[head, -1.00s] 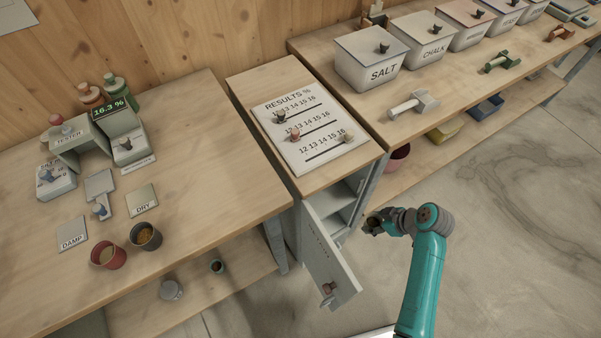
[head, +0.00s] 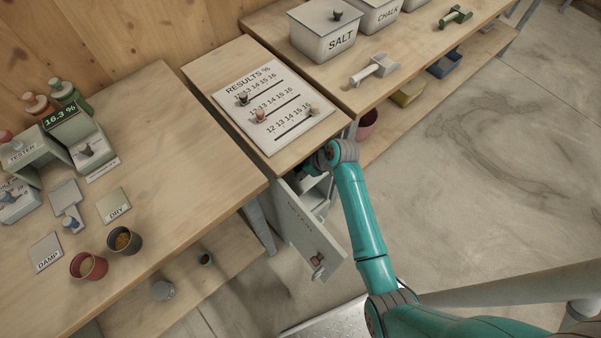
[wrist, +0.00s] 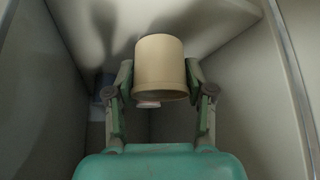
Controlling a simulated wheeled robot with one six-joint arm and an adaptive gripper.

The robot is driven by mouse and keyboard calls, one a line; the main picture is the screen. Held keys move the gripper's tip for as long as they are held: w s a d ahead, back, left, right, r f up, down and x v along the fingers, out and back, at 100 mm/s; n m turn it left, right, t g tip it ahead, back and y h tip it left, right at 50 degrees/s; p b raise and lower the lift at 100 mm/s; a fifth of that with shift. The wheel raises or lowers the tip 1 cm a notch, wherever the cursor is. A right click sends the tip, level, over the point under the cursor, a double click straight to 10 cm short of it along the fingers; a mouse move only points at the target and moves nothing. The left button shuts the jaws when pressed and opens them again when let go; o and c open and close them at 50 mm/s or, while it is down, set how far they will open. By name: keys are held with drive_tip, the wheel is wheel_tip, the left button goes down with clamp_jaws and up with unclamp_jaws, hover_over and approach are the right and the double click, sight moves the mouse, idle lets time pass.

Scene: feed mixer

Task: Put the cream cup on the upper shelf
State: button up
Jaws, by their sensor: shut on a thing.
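The cream cup (wrist: 160,62) shows in the wrist view between the two fingers of my gripper (wrist: 160,88), which is shut on it. Pale grey panels surround cup and gripper, inside the small cabinet under the results board. In the head view the cabinet door (head: 308,232) stands open, and my gripper is mostly hidden at the cabinet opening, behind my wrist and the counter edge. The cup is not visible there. In the wrist view a pale panel (wrist: 215,22) with shadows on it lies beyond the cup. I cannot tell whether the cup touches it.
A small pale and reddish thing (wrist: 148,103) shows just below the cup in the wrist view. The open door is left of my forearm in the head view. A dark red pot (head: 367,122) stands on the low shelf right of the cabinet. The floor to the right is clear.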

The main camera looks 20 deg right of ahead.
drive_tip(key=shift+f, duration=1.75)
drive_tip(key=shift+f, duration=0.1)
drive_tip(key=o, duration=1.2)
drive_tip(key=shift+c, duration=0.2)
drive_tip(key=v, duration=1.2)
